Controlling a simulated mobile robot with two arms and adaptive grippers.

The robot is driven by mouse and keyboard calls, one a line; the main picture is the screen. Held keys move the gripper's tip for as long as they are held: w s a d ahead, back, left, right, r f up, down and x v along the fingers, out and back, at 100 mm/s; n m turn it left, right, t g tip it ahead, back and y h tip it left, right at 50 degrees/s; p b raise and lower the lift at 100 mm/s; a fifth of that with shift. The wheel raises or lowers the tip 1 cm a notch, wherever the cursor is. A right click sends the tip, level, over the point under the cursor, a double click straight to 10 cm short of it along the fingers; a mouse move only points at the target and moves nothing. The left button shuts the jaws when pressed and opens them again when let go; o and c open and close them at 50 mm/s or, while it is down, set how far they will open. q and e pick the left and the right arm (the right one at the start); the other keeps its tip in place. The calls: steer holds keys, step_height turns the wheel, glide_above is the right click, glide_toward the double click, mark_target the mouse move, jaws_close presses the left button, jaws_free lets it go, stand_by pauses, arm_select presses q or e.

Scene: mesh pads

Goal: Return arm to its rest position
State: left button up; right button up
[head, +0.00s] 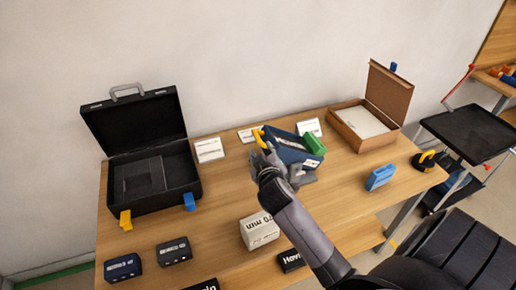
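My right arm reaches in from the lower right over the wooden table (225,232). Its grey gripper (266,158) is at the front left of a dark blue box (291,148), seen against it. A yellow piece (259,138) shows right at the gripper's tip. The fingers are small and partly hidden by the wrist, so I cannot tell whether they are open or shut, or touching the box or the yellow piece. A green block (315,143) sits at the box's right end. My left gripper is not in view.
An open black case (152,201) stands on the left, an open cardboard box (345,130) at the back right. A white box (259,231), blue block (380,178) and dark boxes (122,268) lie nearer. A black cart (470,130) stands beyond the table's right end.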

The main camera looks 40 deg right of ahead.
steer(key=s+a+f+g+y, duration=0.1)
steer(key=s+a+f, duration=0.1)
steer(key=s, duration=0.1)
steer(key=s+a+f+g+y, duration=0.1)
steer(key=s+a+f, duration=0.1)
steer(key=s+f, duration=0.1)
steer(key=s+a+f+g, duration=0.2)
steer(key=s, duration=0.3)
steer(key=shift+s+a+f+m+y, duration=0.1)
steer(key=shift+a+f+m+y, duration=0.1)
steer(key=shift+a+m+y, duration=0.15)
steer(key=s+a+f+g+y, duration=0.1)
steer(key=s+a+g+y, duration=0.1)
steer(key=s+a, duration=0.45)
steer(key=s+a+f+g+y, duration=0.2)
steer(key=s+a+g, duration=0.1)
steer(key=s, duration=0.7)
step_height(320, 180, down, 29)
steer(key=s+n+g+b, duration=0.1)
steer(key=s+b, duration=0.1)
steer(key=b, duration=0.1)
steer(key=s+d+f+g+b, duration=0.1)
steer(key=s+d+f+b, duration=0.2)
steer(key=s+f, duration=1.3)
step_height(320, 180, down, 3)
steer(key=shift+s+g, duration=0.3)
